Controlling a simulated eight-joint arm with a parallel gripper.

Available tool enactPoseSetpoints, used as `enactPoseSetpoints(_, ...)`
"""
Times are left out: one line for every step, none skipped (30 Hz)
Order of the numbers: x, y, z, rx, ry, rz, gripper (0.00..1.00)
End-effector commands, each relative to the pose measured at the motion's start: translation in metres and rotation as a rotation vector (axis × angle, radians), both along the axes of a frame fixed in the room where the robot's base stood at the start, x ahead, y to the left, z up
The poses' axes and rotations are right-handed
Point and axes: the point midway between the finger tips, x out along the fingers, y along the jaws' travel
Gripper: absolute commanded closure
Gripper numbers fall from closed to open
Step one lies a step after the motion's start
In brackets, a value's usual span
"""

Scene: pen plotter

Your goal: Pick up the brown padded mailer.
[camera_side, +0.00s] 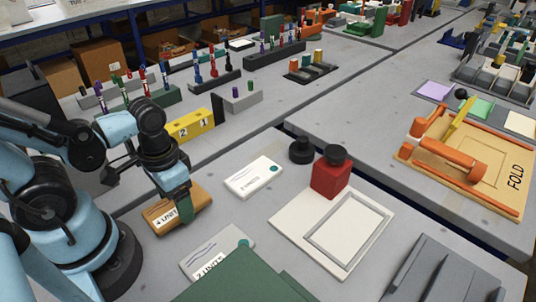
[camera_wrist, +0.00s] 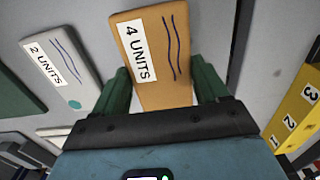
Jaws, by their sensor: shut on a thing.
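The brown padded mailer (camera_side: 158,216) carries a white "4 UNITS" label and lies on the grey table at the left, under my gripper. In the wrist view the brown mailer (camera_wrist: 155,60) shows its label and two dark wavy lines. My gripper (camera_side: 183,207) has its green fingers on either side of the mailer, shut on it. In the wrist view the two green fingers of my gripper (camera_wrist: 160,85) flank the mailer's near part. Whether the mailer is lifted off the table, I cannot tell.
A white "2 UNITS" mailer (camera_side: 254,177) lies to the right, another (camera_side: 214,254) in front. A red block (camera_side: 331,176) stands by a white framed board (camera_side: 290,222). A yellow numbered block (camera_side: 190,125) stands behind my gripper. A green object (camera_side: 235,282) fills the front edge.

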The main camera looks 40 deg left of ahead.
Motion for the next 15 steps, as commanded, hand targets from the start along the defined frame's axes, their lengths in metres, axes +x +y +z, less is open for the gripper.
enactPoseSetpoints(0.0, 0.0, 0.005, 0.0, 0.0, 0.0, 0.56)
enactPoseSetpoints(0.0, 0.0, 0.007, 0.0, 0.0, 0.0, 0.56)
enactPoseSetpoints(-0.001, 0.0, 0.011, 0.0, 0.0, 0.0, 0.56)
enactPoseSetpoints(-0.001, 0.0, 0.014, 0.0, 0.0, 0.0, 0.56)
enactPoseSetpoints(-0.001, 0.0, 0.017, 0.0, 0.0, 0.0, 0.56)
enactPoseSetpoints(-0.003, -0.005, 0.019, -0.001, 0.0, -0.006, 0.56)
enactPoseSetpoints(-0.005, -0.008, 0.021, -0.001, 0.0, -0.007, 0.56)
enactPoseSetpoints(-0.007, -0.011, 0.023, 0.0, 0.0, -0.007, 0.56)
enactPoseSetpoints(-0.009, -0.014, 0.026, 0.0, 0.0, -0.008, 0.56)
enactPoseSetpoints(-0.011, -0.017, 0.028, 0.0, 0.0, -0.008, 0.56)
enactPoseSetpoints(-0.013, -0.02, 0.029, 0.0, 0.0, -0.008, 0.56)
enactPoseSetpoints(-0.016, -0.024, 0.032, 0.0, 0.0, -0.01, 0.56)
enactPoseSetpoints(-0.018, -0.028, 0.035, 0.0, 0.0, -0.011, 0.56)
enactPoseSetpoints(-0.02, -0.032, 0.038, 0.0, 0.0, -0.011, 0.56)
enactPoseSetpoints(-0.023, -0.036, 0.041, 0.0, 0.0, -0.011, 0.56)
